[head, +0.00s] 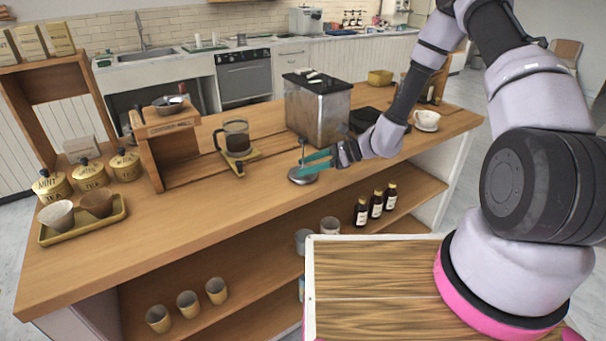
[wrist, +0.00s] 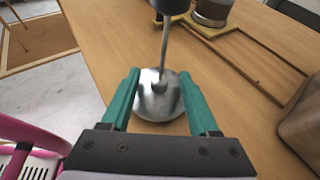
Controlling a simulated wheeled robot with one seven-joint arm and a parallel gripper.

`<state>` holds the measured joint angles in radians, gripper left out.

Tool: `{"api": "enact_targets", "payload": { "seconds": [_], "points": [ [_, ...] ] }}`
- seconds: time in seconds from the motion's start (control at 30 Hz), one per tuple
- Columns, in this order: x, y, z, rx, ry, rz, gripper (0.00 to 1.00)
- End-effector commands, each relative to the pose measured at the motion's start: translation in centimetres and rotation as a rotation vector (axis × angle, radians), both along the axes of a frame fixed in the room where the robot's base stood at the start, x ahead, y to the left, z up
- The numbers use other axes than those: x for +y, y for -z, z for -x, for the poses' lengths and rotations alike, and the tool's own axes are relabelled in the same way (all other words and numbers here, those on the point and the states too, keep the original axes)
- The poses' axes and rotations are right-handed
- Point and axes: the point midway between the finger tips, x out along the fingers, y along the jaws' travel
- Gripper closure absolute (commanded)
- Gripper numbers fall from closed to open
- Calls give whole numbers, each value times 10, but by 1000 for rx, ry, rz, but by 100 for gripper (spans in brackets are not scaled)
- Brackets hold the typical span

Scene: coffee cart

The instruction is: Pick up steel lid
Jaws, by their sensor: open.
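The steel lid (head: 302,176) is a shiny round disc lying flat on the wooden counter near its front edge. A thin upright rod with a dark top rises from its middle. In the wrist view the rod stands between the two fingers of my gripper (wrist: 160,78), with gaps on both sides.
A glass coffee pot (head: 237,137) on a yellow-edged board stands behind left. A large steel box (head: 318,110) stands behind my gripper. A white cup (head: 427,117) is at the right. Bare counter surrounds the lid at left and front.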

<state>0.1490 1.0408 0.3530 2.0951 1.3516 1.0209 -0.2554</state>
Motion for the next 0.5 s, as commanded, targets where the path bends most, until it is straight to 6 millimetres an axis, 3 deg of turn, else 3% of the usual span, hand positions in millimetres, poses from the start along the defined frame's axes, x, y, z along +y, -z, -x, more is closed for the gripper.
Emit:
{"api": "enact_targets", "payload": {
  "seconds": [0.03, 0.07, 0.2, 0.5],
  "points": [
    [0, 0, 0, 0, 0, 0, 39],
    [0, 0, 0, 0, 0, 0, 46],
    [0, 0, 0, 0, 0, 0, 100],
    [0, -1, 0, 0, 0, 0, 100]
  ]
}}
